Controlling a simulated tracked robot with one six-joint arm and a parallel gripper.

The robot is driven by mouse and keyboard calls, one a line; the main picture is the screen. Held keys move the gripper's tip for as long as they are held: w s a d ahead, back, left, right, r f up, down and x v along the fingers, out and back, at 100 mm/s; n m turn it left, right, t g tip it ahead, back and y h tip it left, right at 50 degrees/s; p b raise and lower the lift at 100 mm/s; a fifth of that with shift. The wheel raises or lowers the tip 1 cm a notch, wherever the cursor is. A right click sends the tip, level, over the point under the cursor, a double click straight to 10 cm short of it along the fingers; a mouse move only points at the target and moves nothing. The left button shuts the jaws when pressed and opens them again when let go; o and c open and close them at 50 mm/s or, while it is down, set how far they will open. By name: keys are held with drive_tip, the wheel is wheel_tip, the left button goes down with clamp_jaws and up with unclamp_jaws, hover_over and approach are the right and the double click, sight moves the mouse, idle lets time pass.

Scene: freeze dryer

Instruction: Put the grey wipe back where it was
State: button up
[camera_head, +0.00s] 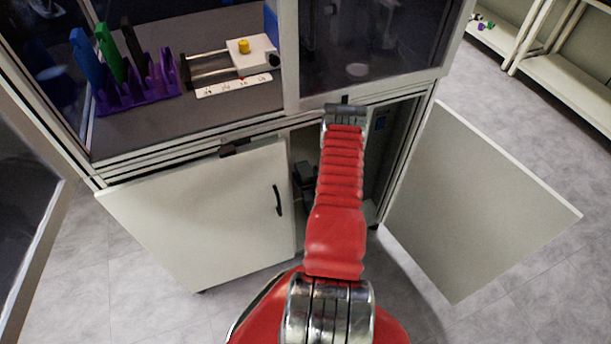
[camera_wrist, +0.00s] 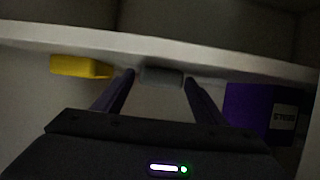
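The grey wipe (camera_wrist: 162,76) shows in the wrist view as a small, dim grey block in the middle. It lies just below a pale horizontal edge, between or just beyond my fingertips. My gripper (camera_wrist: 159,77) has its two dark purple fingers spread about as wide as the block. I cannot tell whether they press on it or stand clear. In the head view my red arm reaches to the open cabinet below the glass enclosure. The gripper's fingers and the wipe are hidden there.
In the wrist view a yellow block (camera_wrist: 80,67) is left of the wipe and a purple labelled box (camera_wrist: 255,108) is right. A pale ledge (camera_wrist: 235,62) crosses above. In the head view, open cabinet doors stand left (camera_head: 205,215) and right (camera_head: 475,205) of my arm.

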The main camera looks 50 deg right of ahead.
drive_tip(key=shift+r, duration=0.15)
drive_tip(key=v, duration=1.2)
drive_tip(key=shift+s, duration=0.15)
idle(0.7)
